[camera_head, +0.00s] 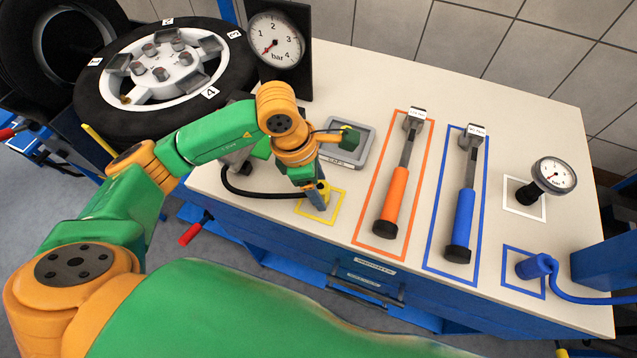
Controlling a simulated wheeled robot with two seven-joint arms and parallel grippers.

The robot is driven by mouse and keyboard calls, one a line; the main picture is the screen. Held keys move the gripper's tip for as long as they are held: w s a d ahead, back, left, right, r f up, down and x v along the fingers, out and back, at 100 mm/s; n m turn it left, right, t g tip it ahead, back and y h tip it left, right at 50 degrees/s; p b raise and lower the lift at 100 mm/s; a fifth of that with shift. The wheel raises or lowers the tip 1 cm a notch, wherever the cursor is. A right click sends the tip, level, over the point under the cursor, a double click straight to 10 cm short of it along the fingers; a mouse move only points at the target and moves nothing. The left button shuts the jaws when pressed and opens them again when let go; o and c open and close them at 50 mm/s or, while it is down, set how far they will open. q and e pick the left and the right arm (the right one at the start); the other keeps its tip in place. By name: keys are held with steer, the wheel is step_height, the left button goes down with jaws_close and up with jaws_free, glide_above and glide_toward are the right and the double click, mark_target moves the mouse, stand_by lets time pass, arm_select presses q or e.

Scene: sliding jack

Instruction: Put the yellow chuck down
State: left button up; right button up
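My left gripper (317,197) points down over the yellow square outline (332,208) near the front edge of the workbench. A small part of the yellow chuck (324,188) shows at the gripper's fingertips, low over the outline. A black hose (262,194) runs to it from the left. The fingers and the chuck overlap and are small, so I cannot tell whether the fingers are closed on it or whether it touches the bench. My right gripper is not in view.
An orange-handled tool (395,195) and a blue-handled tool (463,210) lie in outlines to the right. A grey tray (362,150) is behind the gripper. A blue chuck (535,266) and a small gauge (553,176) stand at right. A wheel (100,100) is at left.

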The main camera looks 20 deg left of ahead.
arm_select(q)
steer(key=shift+r+p, duration=0.4)
steer(key=shift+a+r+b, duration=0.1)
steer(key=shift+r+b, duration=0.25)
steer(key=b+v, duration=0.1)
steer(key=v, duration=1)
steer(key=shift+b, duration=0.35)
steer(key=shift+s+f, duration=0.1)
